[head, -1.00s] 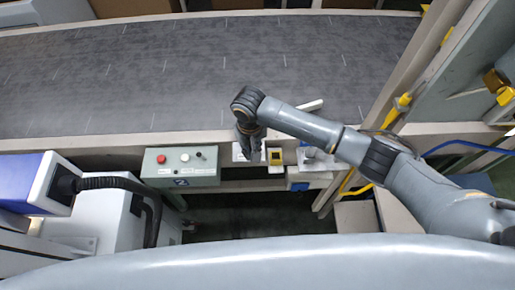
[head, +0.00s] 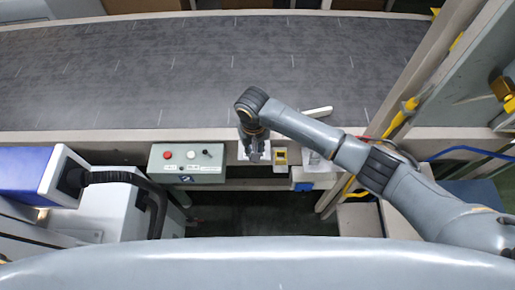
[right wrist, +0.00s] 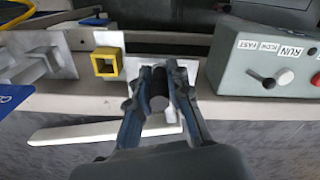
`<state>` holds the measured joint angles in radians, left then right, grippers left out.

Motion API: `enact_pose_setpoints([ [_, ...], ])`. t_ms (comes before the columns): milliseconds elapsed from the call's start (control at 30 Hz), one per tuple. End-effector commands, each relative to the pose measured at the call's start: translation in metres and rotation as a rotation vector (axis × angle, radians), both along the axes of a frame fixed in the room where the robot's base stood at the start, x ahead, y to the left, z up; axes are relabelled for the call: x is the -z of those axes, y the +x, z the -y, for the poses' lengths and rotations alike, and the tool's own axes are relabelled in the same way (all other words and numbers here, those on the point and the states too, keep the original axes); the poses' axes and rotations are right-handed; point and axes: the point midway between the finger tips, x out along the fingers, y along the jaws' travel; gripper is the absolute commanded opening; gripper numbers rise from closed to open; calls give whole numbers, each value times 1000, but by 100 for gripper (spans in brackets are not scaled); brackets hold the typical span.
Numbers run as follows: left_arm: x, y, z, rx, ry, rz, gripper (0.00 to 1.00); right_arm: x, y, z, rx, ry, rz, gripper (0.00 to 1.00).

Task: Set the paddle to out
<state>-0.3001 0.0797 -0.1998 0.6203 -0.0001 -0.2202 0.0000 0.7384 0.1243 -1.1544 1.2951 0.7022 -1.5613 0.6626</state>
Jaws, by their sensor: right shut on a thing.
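My right gripper (head: 255,152) is shut on a dark upright cylindrical knob (right wrist: 159,90), which shows between its fingers in the right wrist view. The knob stands over a white plate (right wrist: 184,72) on the conveyor's near edge. A pale bar that looks like the paddle (head: 317,112) lies at a slant over the near side of the belt, partly behind my right arm. The bar also shows in the right wrist view (right wrist: 80,131). Any link between knob and bar is hidden. My left gripper is not in view.
A grey-green control box (head: 187,163) with a red button stands left of the gripper. A yellow square-framed part (head: 280,156) sits close on its right. The dark belt (head: 180,75) is otherwise clear. A white and blue machine (head: 105,212) stands at the left.

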Motion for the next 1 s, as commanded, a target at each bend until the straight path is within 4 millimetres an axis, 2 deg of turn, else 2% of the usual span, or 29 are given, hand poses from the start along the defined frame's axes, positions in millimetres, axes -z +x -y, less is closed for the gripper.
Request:
enact_pose_setpoints([
  [33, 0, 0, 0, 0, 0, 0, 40, 0, -7, -13, -15, 25, -10, 0],
  [1000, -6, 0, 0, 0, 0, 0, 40, 0, -7, -21, 27, 27, -9, 0],
])
